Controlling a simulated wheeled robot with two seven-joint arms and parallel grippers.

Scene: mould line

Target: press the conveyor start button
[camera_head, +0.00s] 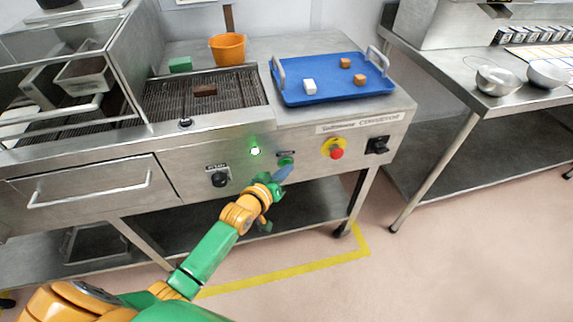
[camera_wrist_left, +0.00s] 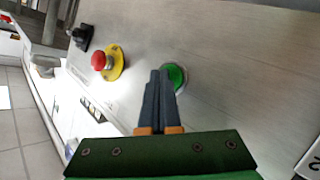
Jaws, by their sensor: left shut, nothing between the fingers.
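The green start button (camera_head: 286,159) sits on the steel front panel of the conveyor, right of a lit green lamp (camera_head: 255,151). It also shows in the left wrist view (camera_wrist_left: 177,75) as a round green cap in a pale ring. My left gripper (camera_head: 284,172) is shut and empty, with its fingers pointing at the panel just below the button. In the left wrist view its fingertips (camera_wrist_left: 159,74) are just left of the button and overlap its edge. I cannot tell whether they touch it. My right gripper is not in view.
A red emergency stop (camera_head: 337,153) on a yellow plate and a black rotary switch (camera_head: 378,145) are to the right on the panel. A black knob (camera_head: 219,180) is to the left. A blue tray (camera_head: 330,94) with small blocks stands above on the conveyor top.

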